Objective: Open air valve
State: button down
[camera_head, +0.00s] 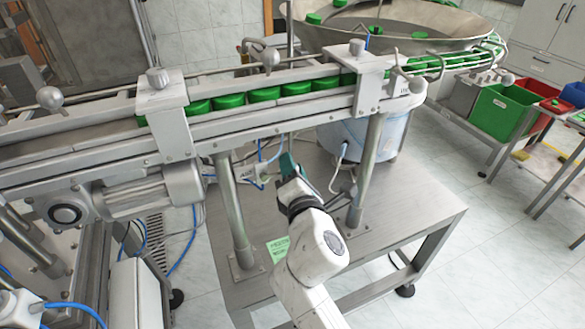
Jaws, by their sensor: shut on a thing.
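My white arm reaches up from the bottom centre, under the conveyor. My gripper (286,166), with teal fingers, is beneath the rail between the two support posts. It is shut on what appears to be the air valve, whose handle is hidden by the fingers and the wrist. The valve's angle cannot be seen.
The conveyor (195,125) carrying green caps (230,101) runs just above my arm. Metal posts (368,165) (229,205) stand on both sides over a steel table (405,215). A large bowl feeder (390,38) is behind.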

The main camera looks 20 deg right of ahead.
jog(key=shift+f, duration=0.1)
jog(key=f+m, duration=0.1)
jog(key=m, duration=0.1)
jog(key=shift+f+m+g+b, duration=0.2)
jog(key=shift+m+g+b, duration=0.1)
jog(key=a+f+m+g+y+b, duration=0.1)
jog(key=a+f+m+y+b, duration=0.2)
jog(key=m, duration=1)
jog(key=shift+a+f+b, duration=0.75)
jog(key=shift+a+f, duration=0.25)
jog(key=shift+a, duration=0.6)
jog(key=c, duration=0.8)
grip_release()
jog(key=shift+s+r, duration=0.1)
